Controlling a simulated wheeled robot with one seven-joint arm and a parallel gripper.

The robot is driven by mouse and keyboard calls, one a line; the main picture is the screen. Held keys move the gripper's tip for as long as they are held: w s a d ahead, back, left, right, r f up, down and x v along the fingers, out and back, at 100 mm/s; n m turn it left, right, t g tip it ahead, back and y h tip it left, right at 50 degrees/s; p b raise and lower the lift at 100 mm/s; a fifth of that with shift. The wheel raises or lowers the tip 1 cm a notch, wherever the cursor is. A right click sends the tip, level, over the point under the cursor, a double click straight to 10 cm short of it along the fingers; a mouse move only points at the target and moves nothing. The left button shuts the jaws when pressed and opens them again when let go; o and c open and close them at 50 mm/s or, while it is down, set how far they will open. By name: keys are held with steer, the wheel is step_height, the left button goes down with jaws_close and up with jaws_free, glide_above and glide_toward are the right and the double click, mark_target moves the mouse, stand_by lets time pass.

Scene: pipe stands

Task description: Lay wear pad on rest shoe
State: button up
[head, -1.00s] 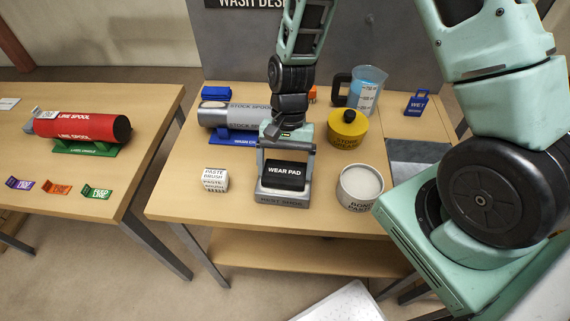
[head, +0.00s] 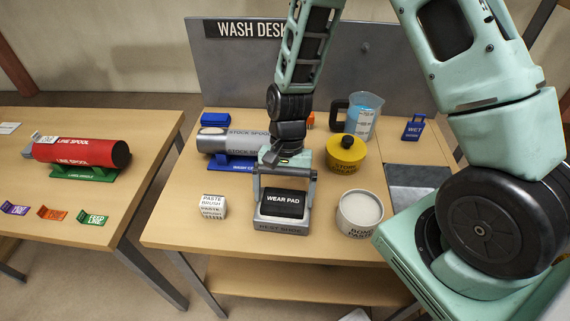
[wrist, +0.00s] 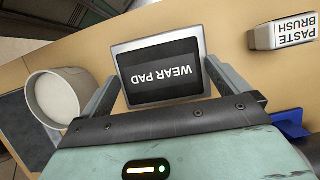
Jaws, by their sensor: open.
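The black wear pad (head: 283,204) lies flat on top of the grey rest shoe (head: 281,226), near the front edge of the table. In the wrist view the wear pad (wrist: 160,73) sits inside the shoe's pale rim (wrist: 158,43), its label upside down. My gripper (head: 283,176) is above and just behind the pad. Its fingers are spread wide, one at each side of the shoe, with nothing held between them. In the wrist view my gripper (wrist: 160,92) shows its two fingers apart, flanking the shoe's near end. Whether either finger touches the shoe cannot be told.
A paste brush block (head: 213,207) stands left of the shoe, and a white bond paste tub (head: 359,213) stands close on the right. Behind are a yellow pot (head: 346,154), a blue-filled jug (head: 363,117) and a grey stock spool (head: 232,141) on a blue cradle.

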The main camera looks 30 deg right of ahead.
steer(key=b+v, duration=0.2)
steer(key=v, duration=1.5)
steer(key=shift+s+a, duration=0.1)
steer(key=shift+s, duration=0.1)
steer(key=s+a+r+n+t+h, duration=0.1)
steer(key=s+a+n+t, duration=0.1)
steer(key=s+a+n, duration=0.3)
steer(key=s+a+r+n+t+h, duration=0.1)
steer(key=s+a+n, duration=0.4)
steer(key=s+n, duration=0.5)
steer(key=s, duration=0.3)
steer(key=shift+s+a+t, duration=0.25)
steer(key=shift+s+t, duration=0.15)
steer(key=shift+a, duration=0.1)
